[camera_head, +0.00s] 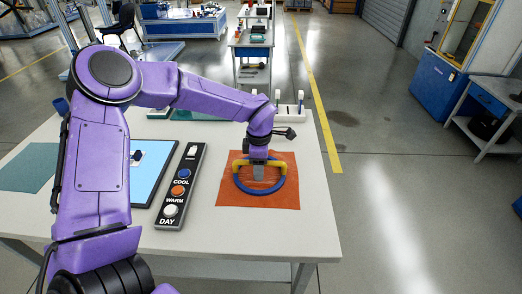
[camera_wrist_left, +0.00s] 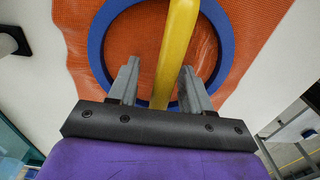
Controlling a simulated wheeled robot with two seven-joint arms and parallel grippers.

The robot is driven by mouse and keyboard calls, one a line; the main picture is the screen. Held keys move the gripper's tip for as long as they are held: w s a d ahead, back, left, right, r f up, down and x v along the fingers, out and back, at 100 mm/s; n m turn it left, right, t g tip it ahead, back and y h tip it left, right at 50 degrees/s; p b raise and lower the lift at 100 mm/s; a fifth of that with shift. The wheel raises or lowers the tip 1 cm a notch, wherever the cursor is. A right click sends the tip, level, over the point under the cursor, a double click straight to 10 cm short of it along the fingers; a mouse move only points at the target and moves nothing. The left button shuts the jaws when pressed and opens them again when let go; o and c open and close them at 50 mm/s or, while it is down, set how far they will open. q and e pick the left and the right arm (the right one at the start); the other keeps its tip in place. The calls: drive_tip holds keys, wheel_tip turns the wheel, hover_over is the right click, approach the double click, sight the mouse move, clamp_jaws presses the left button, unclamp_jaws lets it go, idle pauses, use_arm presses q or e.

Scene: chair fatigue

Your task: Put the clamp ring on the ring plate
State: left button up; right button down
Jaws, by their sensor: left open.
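The clamp ring is a blue ring (camera_head: 241,186) with a yellow handle (camera_head: 241,162) across its top. It lies on an orange mat (camera_head: 228,195) at the table's right side. My left gripper (camera_head: 259,173) is directly above it, pointing down. In the left wrist view the open fingers (camera_wrist_left: 157,75) stand on either side of the yellow handle (camera_wrist_left: 176,40), with gaps visible; the blue ring (camera_wrist_left: 98,45) is beyond them. I cannot identify a ring plate for certain. A light blue panel with a dark border (camera_head: 151,181) lies left, partly hidden by my arm. My right gripper is out of view.
A dark strip with labelled round buttons (camera_head: 181,186) lies between the panel and the mat. A green mat (camera_head: 28,168) is at far left. White upright items (camera_head: 290,108) stand at the back edge. The table's right edge is close to the orange mat.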

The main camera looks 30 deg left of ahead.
use_arm(q)
wheel_tip(320, 180, up, 11)
drive_tip(key=shift+w+f, duration=0.1)
drive_tip(key=shift+f, duration=0.1)
drive_tip(key=shift+w+r, duration=0.1)
drive_tip(key=shift+r, duration=0.3)
idle(0.6)
